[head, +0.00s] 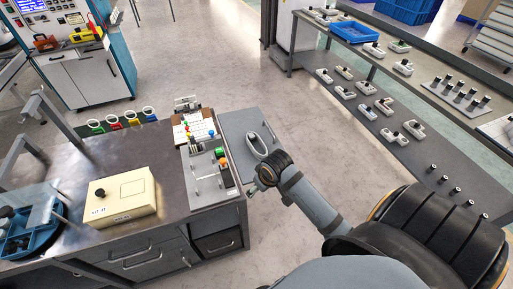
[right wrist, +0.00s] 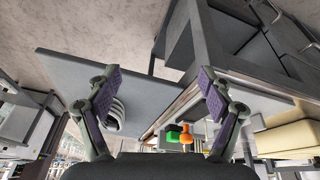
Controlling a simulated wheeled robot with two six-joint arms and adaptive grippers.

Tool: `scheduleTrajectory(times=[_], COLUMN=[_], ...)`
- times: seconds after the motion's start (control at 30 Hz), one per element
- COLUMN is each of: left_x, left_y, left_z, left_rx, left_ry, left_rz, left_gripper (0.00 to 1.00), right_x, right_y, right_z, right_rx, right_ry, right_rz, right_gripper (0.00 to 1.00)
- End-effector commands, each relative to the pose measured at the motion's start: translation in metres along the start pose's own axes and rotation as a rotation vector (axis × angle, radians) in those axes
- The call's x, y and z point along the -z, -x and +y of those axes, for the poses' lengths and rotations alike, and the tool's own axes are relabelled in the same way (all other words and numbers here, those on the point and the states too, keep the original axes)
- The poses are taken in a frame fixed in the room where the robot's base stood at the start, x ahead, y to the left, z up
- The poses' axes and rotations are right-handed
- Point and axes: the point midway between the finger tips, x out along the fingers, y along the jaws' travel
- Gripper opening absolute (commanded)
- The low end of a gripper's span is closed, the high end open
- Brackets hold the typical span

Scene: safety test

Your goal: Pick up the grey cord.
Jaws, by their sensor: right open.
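A light grey looped thing, which looks like the grey cord (head: 257,150), lies on a flat grey panel (head: 236,126) beside the workbench. In the right wrist view the coiled cord (right wrist: 117,116) shows beside and partly behind the left-hand finger, not between the fingertips. My right gripper (head: 254,189) is near the panel's front edge, on the near side of the cord. In the right wrist view my right gripper (right wrist: 160,80) has its purple-padded fingers wide apart, with nothing held. My left gripper is not in view.
The dark workbench (head: 90,165) carries a cream box (head: 122,196), a blue tray (head: 22,236) and a grey control panel with coloured buttons (head: 206,172). Shelves with several small devices (head: 366,87) stand at right. The floor between is open.

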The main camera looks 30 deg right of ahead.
Motion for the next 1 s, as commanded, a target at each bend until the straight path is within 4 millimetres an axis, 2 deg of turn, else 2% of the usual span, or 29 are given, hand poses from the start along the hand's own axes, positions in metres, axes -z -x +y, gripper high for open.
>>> scheduleTrajectory(times=[0.03,0.17,0.3,0.43,0.53,0.67,0.9,1.0], left_x=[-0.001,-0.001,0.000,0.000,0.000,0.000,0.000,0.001], left_y=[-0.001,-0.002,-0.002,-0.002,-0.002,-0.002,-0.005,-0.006], left_z=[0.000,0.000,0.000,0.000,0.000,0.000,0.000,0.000], left_rx=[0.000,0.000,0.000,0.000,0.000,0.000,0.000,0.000], left_ry=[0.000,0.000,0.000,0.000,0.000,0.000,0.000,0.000], left_rz=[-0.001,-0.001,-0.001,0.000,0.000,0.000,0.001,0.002], left_gripper=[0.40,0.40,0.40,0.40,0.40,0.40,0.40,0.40], right_x=[0.017,0.061,0.111,0.145,0.154,0.155,0.157,0.158], right_y=[0.003,0.010,0.025,0.042,0.048,0.045,0.005,-0.004], right_z=[0.009,0.035,0.073,0.104,0.113,0.114,0.113,0.113], right_rx=[-0.004,-0.005,-0.005,0.002,0.007,0.010,0.010,0.010], right_ry=[-0.005,-0.041,-0.109,-0.177,-0.202,-0.206,-0.206,-0.204], right_rz=[0.009,0.021,0.035,0.048,0.052,0.052,0.052,0.053], right_gripper=[0.81,0.81,0.81,0.81,0.81,0.81,0.81,0.81])
